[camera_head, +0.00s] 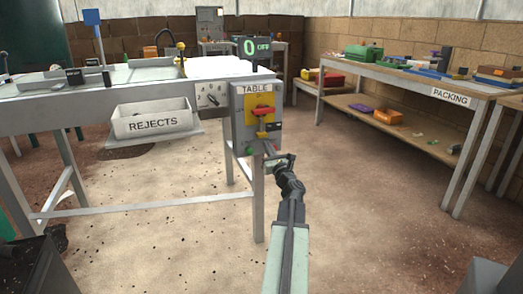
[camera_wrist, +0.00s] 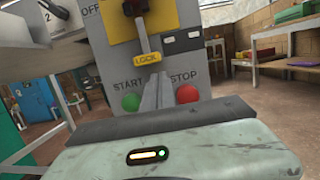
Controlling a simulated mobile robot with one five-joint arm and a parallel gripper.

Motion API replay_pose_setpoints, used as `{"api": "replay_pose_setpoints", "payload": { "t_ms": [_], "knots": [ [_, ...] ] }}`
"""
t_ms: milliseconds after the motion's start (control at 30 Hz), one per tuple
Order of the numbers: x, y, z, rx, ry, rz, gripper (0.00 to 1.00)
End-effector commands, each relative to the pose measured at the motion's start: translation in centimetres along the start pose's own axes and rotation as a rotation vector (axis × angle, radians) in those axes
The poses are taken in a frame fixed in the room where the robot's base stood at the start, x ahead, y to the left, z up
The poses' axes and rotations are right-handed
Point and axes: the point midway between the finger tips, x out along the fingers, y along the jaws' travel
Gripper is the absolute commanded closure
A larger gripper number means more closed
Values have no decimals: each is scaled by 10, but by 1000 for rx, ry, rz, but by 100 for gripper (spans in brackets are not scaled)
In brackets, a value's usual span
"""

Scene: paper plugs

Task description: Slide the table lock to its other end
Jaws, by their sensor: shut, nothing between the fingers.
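The grey TABLE control panel (camera_head: 236,108) is on the end of the table. It also fills the middle of the wrist view (camera_wrist: 107,60). A yellow tab marked LOCK (camera_wrist: 147,58) sits under a grey stem below a dark red and black part on a yellow plate (camera_wrist: 117,22). A black strip with two pale windows (camera_wrist: 188,38) is right of the stem. My gripper (camera_head: 268,148) is in front of the panel's lower part. In the wrist view its fingers (camera_wrist: 156,82) are together and empty, pointing just below the LOCK tab. I cannot tell whether they touch anything.
A green START button (camera_wrist: 131,102) and a red STOP button (camera_wrist: 187,93) flank my fingers. A switch box (camera_head: 211,95) and a REJECTS bin (camera_head: 152,119) are left of the panel. The PACKING bench (camera_head: 405,77) is at right, with open floor between.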

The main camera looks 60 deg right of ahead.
Motion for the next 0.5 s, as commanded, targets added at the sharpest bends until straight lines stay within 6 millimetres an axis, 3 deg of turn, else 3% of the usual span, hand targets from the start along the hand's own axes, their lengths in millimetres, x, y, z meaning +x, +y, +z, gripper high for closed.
{"api": "replay_pose_setpoints", "payload": {
  "t_ms": [33,500],
  "knots": [
    [4,4,11,1,0,5,100],
    [9,13,17,4,0,17,100]
  ]
}}
